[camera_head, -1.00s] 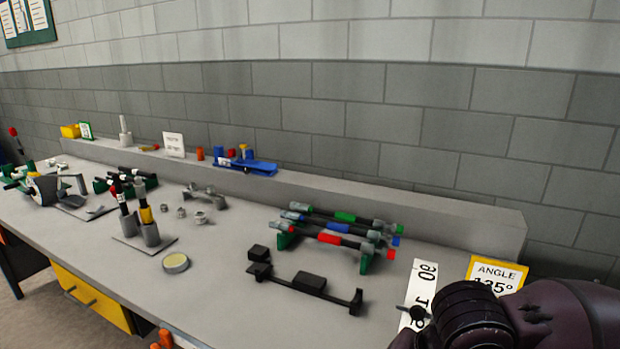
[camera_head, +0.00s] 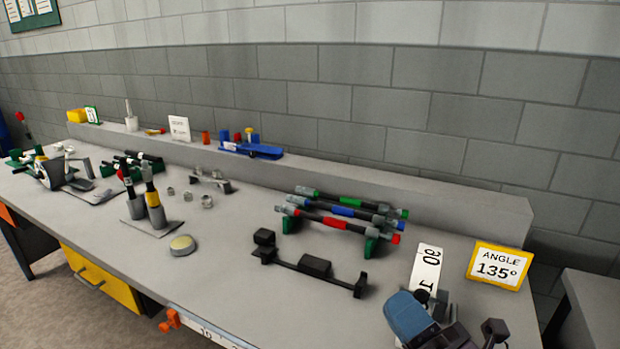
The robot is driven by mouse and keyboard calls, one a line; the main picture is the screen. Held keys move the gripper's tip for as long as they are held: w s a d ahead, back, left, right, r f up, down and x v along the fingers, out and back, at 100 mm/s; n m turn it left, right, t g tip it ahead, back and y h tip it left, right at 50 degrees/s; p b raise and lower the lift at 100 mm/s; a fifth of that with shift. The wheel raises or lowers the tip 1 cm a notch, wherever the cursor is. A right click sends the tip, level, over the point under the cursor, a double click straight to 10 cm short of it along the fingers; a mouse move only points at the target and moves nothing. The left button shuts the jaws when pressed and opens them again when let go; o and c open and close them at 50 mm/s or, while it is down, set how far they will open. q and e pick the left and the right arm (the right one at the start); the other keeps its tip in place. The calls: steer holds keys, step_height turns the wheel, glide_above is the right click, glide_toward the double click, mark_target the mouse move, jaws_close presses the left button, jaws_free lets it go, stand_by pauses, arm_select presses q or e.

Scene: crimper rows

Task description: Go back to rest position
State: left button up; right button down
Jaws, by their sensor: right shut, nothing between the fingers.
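My right gripper (camera_head: 440,328) shows at the bottom right edge, low over the bench end, partly cut off by the frame. It shows as blue-grey and black parts and covers the lower end of a white numbered strip (camera_head: 427,263). It is shut, and I see nothing held in it. A yellow-framed sign reading ANGLE 135° (camera_head: 498,266) stands just behind it, apart from it. My left gripper is not in view.
The bench (camera_head: 215,262) holds a rack of colour-banded tools (camera_head: 345,222), a black fixture (camera_head: 314,266), a round tin (camera_head: 183,245) and two grey cups with tools (camera_head: 155,216). A raised ledge (camera_head: 400,190) runs along the back. The front middle is clear.

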steer(key=s+d+f+m+g+h, duration=0.1)
steer(key=d+f+m+g+h, duration=0.1)
steer(key=d+f+m+h, duration=0.2)
steer(key=s+d+f+m+g+h, duration=0.1)
steer(key=d+f+m+h, duration=0.4)
steer(key=f+m, duration=0.2)
steer(key=s+d+f+m+g+h, duration=0.1)
steer(key=d+f+m+g+h, duration=0.1)
steer(key=d+f+m+h, duration=0.2)
steer(key=shift+s+d+f+m+g+h, duration=0.15)
steer(key=shift+f+m+h, duration=0.3)
steer(key=shift+m, duration=0.4)
steer(key=shift+s+d+f+m+g+h, duration=0.15)
steer(key=shift+f+m+h, duration=0.1)
steer(key=shift+f+m, duration=0.45)
steer(key=s+d+f+m+g, duration=0.1)
steer(key=s+f+m+g, duration=0.4)
steer(key=s, duration=0.5)
steer(key=s+d+f+m+g, duration=0.2)
steer(key=s+f+m+g, duration=0.2)
steer(key=s+f+g, duration=0.45)
steer(key=w+f+n+t+y+p, duration=0.1)
steer(key=w+f+t+p, duration=0.1)
steer(key=w+t, duration=0.7)
steer(key=shift+a+f+t+y+p, duration=0.35)
steer(key=shift+f+t, duration=0.1)
steer(key=shift+t, duration=0.6)
